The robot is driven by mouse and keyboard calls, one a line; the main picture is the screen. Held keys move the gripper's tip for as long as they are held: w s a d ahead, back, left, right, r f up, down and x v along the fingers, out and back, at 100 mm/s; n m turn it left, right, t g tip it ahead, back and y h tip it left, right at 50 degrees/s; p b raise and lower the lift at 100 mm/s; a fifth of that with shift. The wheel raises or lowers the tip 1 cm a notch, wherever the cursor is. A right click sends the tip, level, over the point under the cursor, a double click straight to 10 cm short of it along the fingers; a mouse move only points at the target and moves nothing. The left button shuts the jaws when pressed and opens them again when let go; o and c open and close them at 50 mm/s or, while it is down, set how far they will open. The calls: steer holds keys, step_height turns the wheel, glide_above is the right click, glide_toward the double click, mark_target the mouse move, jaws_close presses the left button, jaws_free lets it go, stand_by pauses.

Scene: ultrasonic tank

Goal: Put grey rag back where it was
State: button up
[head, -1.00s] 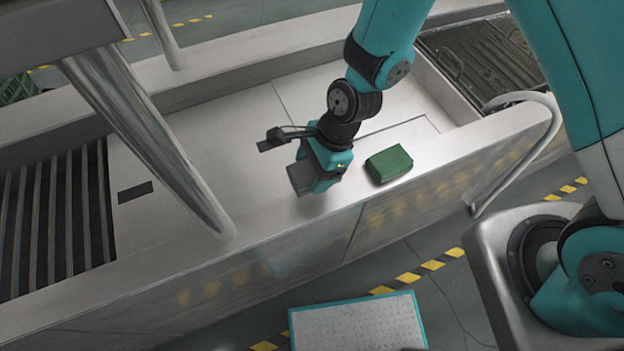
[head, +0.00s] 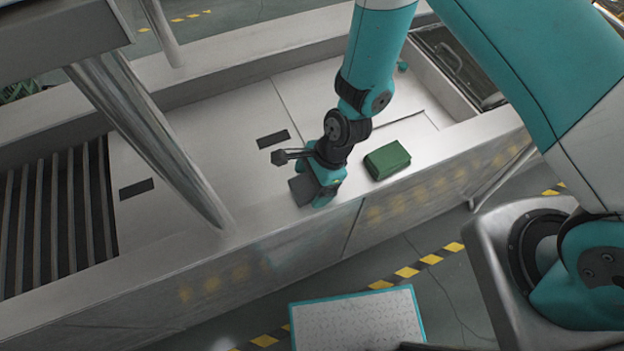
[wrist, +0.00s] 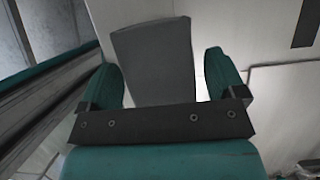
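The grey rag (head: 303,190) is a dark grey, block-like piece at the end of my gripper (head: 322,187), over the near ledge of the metal tank (head: 215,150). In the wrist view the rag (wrist: 155,62) stands out between the two green fingers of my gripper (wrist: 165,78). A thin light gap shows beside the right finger, but the rag travels with the gripper, so I take it as held. Whether the rag touches the ledge cannot be told.
A green block (head: 387,160) lies on the ledge just right of my gripper. Dark slots (head: 273,139) and (head: 136,188) mark the top surface. A slanted metal post (head: 150,140) and a barred opening (head: 55,215) are at left. A teal-edged platform (head: 357,320) is on the floor.

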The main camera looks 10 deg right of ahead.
steer(key=shift+r, duration=0.2)
steer(key=s+d+r+n+b, duration=0.15)
steer(key=r+n, duration=0.25)
steer(key=r, duration=0.5)
steer(key=d+r+n, duration=0.3)
steer(key=r, duration=0.5)
steer(key=s+d+r+n+b, duration=0.15)
steer(key=r+n, duration=0.25)
steer(key=r, duration=0.5)
steer(key=s+d+r+n+t, duration=0.1)
steer(key=s+d+r+n, duration=0.3)
steer(key=s+r+n, duration=0.3)
steer(key=r+n, duration=0.1)
steer(key=n, duration=0.3)
